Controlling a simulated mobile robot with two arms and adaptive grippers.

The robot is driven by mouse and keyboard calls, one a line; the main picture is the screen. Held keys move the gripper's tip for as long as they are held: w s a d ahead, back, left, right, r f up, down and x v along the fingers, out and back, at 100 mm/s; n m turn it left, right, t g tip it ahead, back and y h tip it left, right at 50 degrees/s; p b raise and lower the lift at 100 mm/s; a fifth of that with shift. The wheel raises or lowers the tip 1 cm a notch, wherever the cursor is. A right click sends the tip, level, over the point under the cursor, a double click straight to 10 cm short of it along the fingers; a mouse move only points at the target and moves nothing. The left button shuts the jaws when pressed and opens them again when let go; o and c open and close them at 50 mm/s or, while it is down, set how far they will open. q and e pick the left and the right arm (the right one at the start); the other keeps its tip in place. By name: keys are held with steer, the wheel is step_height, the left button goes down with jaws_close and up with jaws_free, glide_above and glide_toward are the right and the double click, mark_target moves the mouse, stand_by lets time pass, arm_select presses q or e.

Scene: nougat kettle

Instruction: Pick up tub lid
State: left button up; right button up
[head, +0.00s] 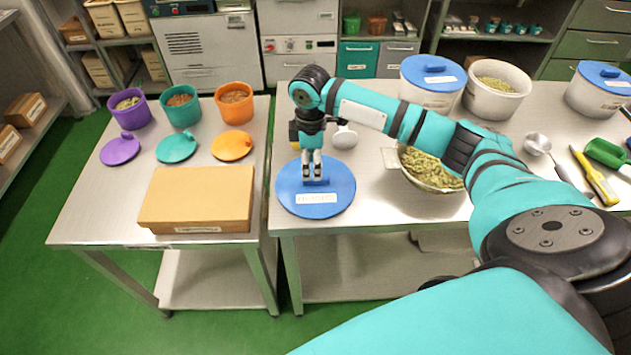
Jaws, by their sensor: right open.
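The round blue tub lid (342,190) lies flat near the front left corner of the right steel table, with a white label on its front part. My right gripper (312,177) points down over the middle of the lid, its fingers open at the lid's raised handle. The fingers partly hide the handle, and I cannot tell whether they touch it. An uncovered white tub (492,104) with greenish contents stands at the back of the same table. My left gripper is not in view.
Blue-lidded tubs (432,73) (600,90) flank the open tub. A metal bowl of green nuts (432,168) sits under my right forearm. A cardboard box (198,198), several coloured pots and lids stand on the left table (95,205). A green scoop (606,152) lies far right.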

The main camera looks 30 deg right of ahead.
mark_target(315, 182)
steer(key=shift+d+f, duration=0.2)
steer(key=shift+f, duration=0.4)
steer(key=f, duration=0.1)
steer(key=d+f+p, duration=0.1)
steer(key=f, duration=0.1)
steer(key=shift+f+p, duration=0.25)
steer(key=shift+p, duration=0.05)
steer(key=shift+f, duration=0.4)
steer(key=shift+a, duration=0.1)
steer(key=shift+c, duration=0.2)
jaws_close()
